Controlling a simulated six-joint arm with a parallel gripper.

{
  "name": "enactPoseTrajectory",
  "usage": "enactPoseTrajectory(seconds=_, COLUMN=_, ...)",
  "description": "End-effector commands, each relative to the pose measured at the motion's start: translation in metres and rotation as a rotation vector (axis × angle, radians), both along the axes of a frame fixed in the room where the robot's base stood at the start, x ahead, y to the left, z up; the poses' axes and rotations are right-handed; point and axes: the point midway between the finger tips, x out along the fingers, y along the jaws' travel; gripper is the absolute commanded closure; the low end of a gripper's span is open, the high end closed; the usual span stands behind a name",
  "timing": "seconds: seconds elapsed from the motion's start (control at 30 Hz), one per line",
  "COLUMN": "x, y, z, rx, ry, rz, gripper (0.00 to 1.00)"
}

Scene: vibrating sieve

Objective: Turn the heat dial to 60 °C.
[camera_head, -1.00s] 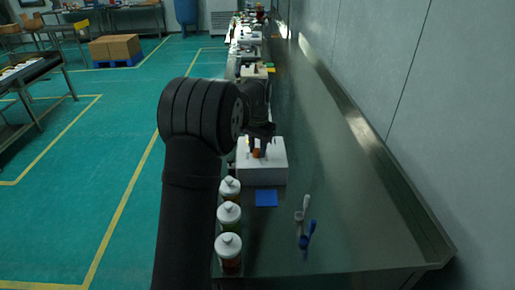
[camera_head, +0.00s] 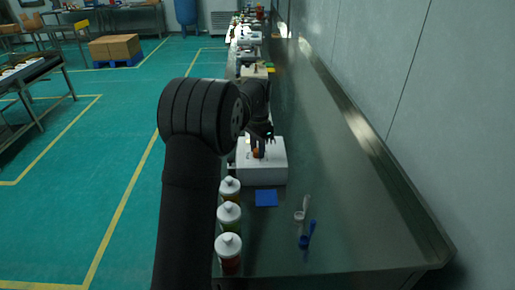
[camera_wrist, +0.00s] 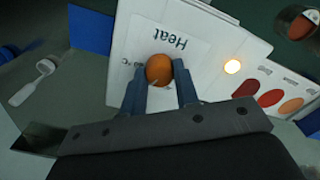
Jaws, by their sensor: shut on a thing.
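The heat dial is an orange round knob (camera_wrist: 159,70) on a white panel marked "Heat" (camera_wrist: 176,38) in the wrist view. My gripper (camera_wrist: 160,88) is shut on the knob, with a blue-grey finger on each side of it. In the head view my gripper (camera_head: 260,150) reaches down onto the white device (camera_head: 263,173), and the orange knob (camera_head: 257,154) shows between its fingers. The panel's scale numbers are mostly hidden or too small to read, so the dial's setting cannot be told.
A lit round lamp (camera_wrist: 232,66) and red-to-orange ovals (camera_wrist: 270,97) are on the panel beside the dial. Several white-capped bottles (camera_head: 229,216), a blue square (camera_head: 266,198) and white and blue scoops (camera_head: 305,230) are on the metal bench (camera_head: 350,225). The bench's right side is clear.

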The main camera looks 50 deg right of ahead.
Motion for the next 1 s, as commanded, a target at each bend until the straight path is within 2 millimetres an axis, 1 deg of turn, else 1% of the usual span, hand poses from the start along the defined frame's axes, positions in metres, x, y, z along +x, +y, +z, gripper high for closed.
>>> enactPoseTrajectory(seconds=0.13, x=0.0, y=0.0, z=0.001, rx=-0.001, ry=-0.002, rz=0.001, gripper=0.95)
enactPoseTrajectory(seconds=0.17, x=0.0, y=0.0, z=0.001, rx=-0.002, ry=-0.002, rz=0.001, gripper=0.66)
enactPoseTrajectory(seconds=0.23, x=0.0, y=0.0, z=0.001, rx=-0.001, ry=-0.002, rz=0.001, gripper=0.52)
enactPoseTrajectory(seconds=0.27, x=0.0, y=0.0, z=0.001, rx=-0.001, ry=-0.001, rz=0.001, gripper=0.5)
enactPoseTrajectory(seconds=0.53, x=0.0, y=0.0, z=0.001, rx=-0.001, ry=-0.001, rz=0.001, gripper=0.5)
enactPoseTrajectory(seconds=0.67, x=0.0, y=0.0, z=0.01, rx=-0.002, ry=-0.002, rz=0.001, gripper=0.5)
enactPoseTrajectory(seconds=0.77, x=0.0, y=-0.001, z=0.027, rx=-0.003, ry=-0.002, rz=0.001, gripper=0.5)
enactPoseTrajectory(seconds=0.87, x=0.001, y=-0.001, z=0.049, rx=-0.004, ry=-0.002, rz=0.001, gripper=0.5)
enactPoseTrajectory(seconds=1.0, x=0.001, y=-0.001, z=0.085, rx=-0.005, ry=-0.003, rz=0.001, gripper=0.5)
